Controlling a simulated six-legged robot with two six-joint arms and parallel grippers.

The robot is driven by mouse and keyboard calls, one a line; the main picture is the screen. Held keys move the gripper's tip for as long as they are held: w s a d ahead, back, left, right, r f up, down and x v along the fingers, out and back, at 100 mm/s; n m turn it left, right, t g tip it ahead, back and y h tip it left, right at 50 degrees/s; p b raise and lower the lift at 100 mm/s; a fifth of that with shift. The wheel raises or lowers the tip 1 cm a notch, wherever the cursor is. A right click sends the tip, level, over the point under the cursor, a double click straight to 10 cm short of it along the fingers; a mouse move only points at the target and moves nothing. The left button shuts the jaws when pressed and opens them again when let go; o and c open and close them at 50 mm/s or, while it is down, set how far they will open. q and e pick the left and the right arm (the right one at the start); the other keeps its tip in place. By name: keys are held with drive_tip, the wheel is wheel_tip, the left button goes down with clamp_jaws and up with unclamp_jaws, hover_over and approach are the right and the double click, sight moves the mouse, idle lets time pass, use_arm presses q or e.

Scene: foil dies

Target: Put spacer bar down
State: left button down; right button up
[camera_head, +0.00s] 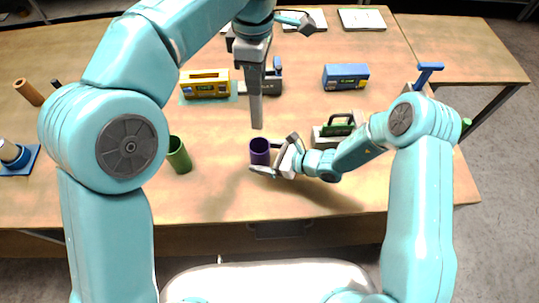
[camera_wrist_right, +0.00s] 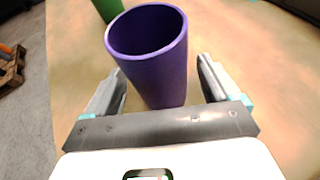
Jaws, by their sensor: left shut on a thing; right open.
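A long grey bar (camera_head: 256,105), which I take as the spacer bar, hangs upright below my left gripper (camera_head: 253,57). The left gripper is shut on its upper end. The bar's lower end is over the middle of the wooden table, behind the purple cup (camera_head: 260,150); I cannot tell whether it touches the table. My right gripper (camera_head: 272,160) is open at the purple cup. In the right wrist view the cup (camera_wrist_right: 160,70) stands between the spread fingers of the right gripper (camera_wrist_right: 158,82), with gaps visible on both sides.
A green cylinder (camera_head: 178,155) stands left of the cup. A yellow box (camera_head: 206,88) lies on a pale teal mat, and a blue box (camera_head: 345,77) is at back right. A grey holder with a green part (camera_head: 338,124) is behind my right forearm. Table at front is clear.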

sight(259, 129)
drive_tip(key=shift+w+f, duration=0.1)
drive_tip(key=shift+w, duration=0.1)
drive_tip(key=shift+c, duration=1.3)
drive_tip(key=shift+s+r, duration=0.2)
drive_tip(key=shift+s, duration=0.15)
drive_tip(key=c, duration=0.8)
drive_tip(key=shift+w+f, duration=0.15)
drive_tip(key=shift+w, duration=0.1)
drive_tip(key=shift+c, duration=0.2)
drive_tip(key=shift+s, duration=0.25)
use_arm(q)
drive_tip(key=f+m, duration=0.2)
drive_tip(key=f, duration=0.4)
drive_tip(key=f+m, duration=0.2)
drive_tip(key=f, duration=0.4)
drive_tip(key=f+m, duration=0.3)
drive_tip(key=f, duration=0.3)
drive_tip(key=shift+s+f, duration=0.25)
drive_tip(key=shift+s, duration=0.15)
use_arm(e)
drive_tip(key=shift+w, duration=0.1)
use_arm(q)
drive_tip(key=shift+w+f, duration=0.1)
use_arm(e)
drive_tip(key=shift+w, duration=0.1)
